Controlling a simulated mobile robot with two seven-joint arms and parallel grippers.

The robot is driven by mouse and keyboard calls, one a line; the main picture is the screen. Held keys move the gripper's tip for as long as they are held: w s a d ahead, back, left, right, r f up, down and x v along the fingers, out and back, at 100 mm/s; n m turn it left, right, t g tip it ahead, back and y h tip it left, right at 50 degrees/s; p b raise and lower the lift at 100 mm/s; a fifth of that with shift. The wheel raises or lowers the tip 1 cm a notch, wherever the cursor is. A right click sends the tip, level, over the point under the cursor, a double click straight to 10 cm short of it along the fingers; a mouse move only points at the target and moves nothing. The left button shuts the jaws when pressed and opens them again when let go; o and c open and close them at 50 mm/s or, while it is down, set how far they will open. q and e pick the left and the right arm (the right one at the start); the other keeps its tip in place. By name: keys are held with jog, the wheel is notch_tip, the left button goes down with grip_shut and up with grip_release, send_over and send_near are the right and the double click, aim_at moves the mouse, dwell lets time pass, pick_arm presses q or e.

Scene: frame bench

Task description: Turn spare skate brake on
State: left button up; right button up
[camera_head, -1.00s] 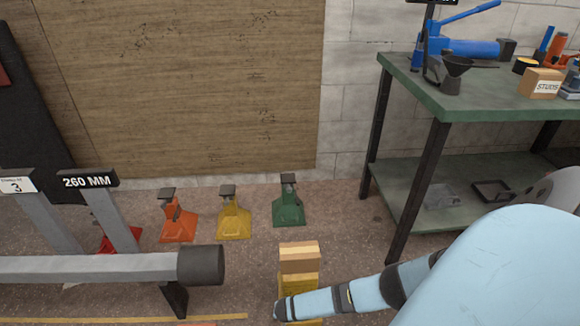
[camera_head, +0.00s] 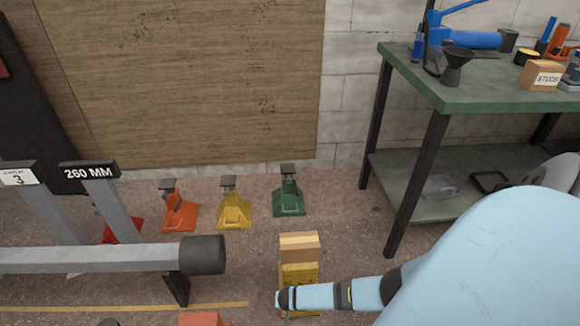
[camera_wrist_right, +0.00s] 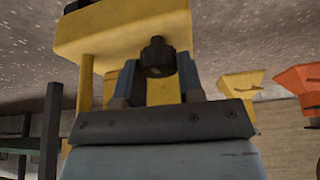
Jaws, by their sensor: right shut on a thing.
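The spare skate appears to be the yellow block with a tan wooden top (camera_head: 299,246) on the floor at the lower middle of the head view. My right arm reaches it from the right, and its gripper is hard to make out there. In the right wrist view the skate's yellow body (camera_wrist_right: 110,38) fills the upper middle. My right gripper (camera_wrist_right: 160,82) is shut on a dark round knob (camera_wrist_right: 157,57) on the skate, likely the brake. The knob's markings and brake position cannot be read. My left gripper is not in view.
Orange (camera_head: 178,212), yellow (camera_head: 234,208) and green (camera_head: 288,198) stands are lined up by the wall. A grey beam with a dark end (camera_head: 203,255) lies to the left. A green workbench (camera_head: 480,92) stands to the right. A red-orange object (camera_head: 203,319) shows at the bottom edge.

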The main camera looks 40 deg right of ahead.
jog(key=shift+s+n+y+p, duration=0.1)
jog(key=shift+n+y+p, duration=0.35)
jog(key=shift+n, duration=0.75)
jog(key=shift+d+n+t+y, duration=0.1)
jog(key=shift+n+t+y, duration=0.35)
jog(key=shift+n, duration=0.75)
jog(key=shift+n+t+y, duration=0.25)
jog(key=shift+n+y, duration=0.15)
jog(key=shift+n, duration=0.8)
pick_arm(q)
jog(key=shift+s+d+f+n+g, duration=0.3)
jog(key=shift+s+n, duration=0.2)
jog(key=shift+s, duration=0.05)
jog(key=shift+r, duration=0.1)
pick_arm(e)
jog(key=shift+n, duration=0.3)
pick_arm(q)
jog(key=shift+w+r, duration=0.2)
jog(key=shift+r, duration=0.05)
pick_arm(e)
jog(key=o, duration=0.9)
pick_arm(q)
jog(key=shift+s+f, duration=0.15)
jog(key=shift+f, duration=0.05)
pick_arm(e)
jog(key=shift+o, duration=0.2)
